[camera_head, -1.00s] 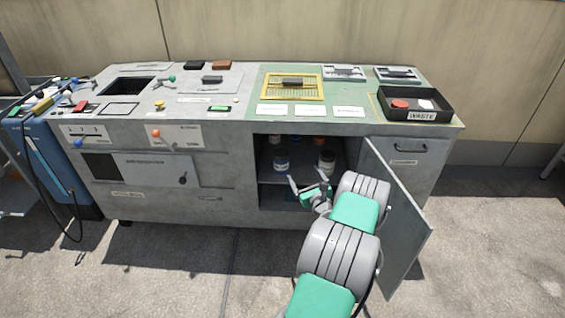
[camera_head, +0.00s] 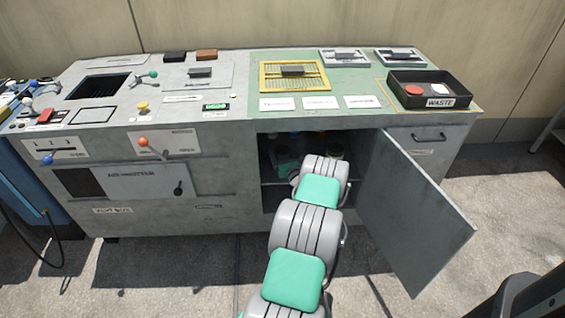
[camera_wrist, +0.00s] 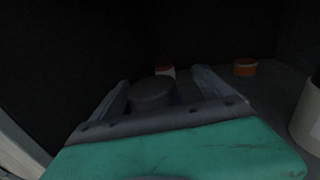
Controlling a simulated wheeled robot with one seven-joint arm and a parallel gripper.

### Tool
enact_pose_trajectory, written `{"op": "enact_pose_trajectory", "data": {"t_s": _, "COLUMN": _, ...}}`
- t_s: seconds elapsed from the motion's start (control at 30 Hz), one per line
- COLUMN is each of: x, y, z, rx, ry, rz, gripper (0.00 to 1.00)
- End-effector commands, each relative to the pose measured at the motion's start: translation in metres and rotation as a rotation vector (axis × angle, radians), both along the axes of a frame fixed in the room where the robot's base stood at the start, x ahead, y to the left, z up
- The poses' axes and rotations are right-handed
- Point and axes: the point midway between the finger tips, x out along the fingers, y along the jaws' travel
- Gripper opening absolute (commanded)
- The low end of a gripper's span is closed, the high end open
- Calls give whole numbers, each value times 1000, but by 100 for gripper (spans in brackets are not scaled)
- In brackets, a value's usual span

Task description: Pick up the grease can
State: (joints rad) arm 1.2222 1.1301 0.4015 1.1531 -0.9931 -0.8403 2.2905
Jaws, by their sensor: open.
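My gripper (camera_wrist: 160,80) is open inside the dark cupboard of the cabinet, its two fingers pointing inward in the wrist view. A round can with a dark grey lid (camera_wrist: 153,92) stands between the fingers, its lower part hidden by the gripper body. I cannot read a label on it, so I cannot confirm it is the grease can. I cannot tell whether the fingers touch it. In the head view my arm hides most of the gripper and the can.
A pale can (camera_wrist: 308,118) stands close on the right. A red-and-white container (camera_wrist: 165,70) and an orange-lidded one (camera_wrist: 245,67) stand farther back. The cupboard door (camera_head: 415,215) is open to the right of my arm. A black waste tray (camera_head: 430,101) sits on top.

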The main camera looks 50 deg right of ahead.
Motion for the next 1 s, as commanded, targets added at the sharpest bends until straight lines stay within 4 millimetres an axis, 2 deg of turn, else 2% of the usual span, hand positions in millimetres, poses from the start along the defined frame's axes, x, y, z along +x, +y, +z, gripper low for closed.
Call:
{"op": "enact_pose_trajectory", "data": {"t_s": 0.1, "x": 12, "y": -7, "z": -2, "rx": -1, "ry": 1, "rz": 2, "gripper": 89}}
{"op": "enact_pose_trajectory", "data": {"t_s": 0.33, "x": 13, "y": -8, "z": -1, "rx": 2, "ry": 1, "rz": 1, "gripper": 88}}
{"op": "enact_pose_trajectory", "data": {"t_s": 1.0, "x": 14, "y": -7, "z": -1, "rx": 1, "ry": 2, "rz": 3, "gripper": 33}}
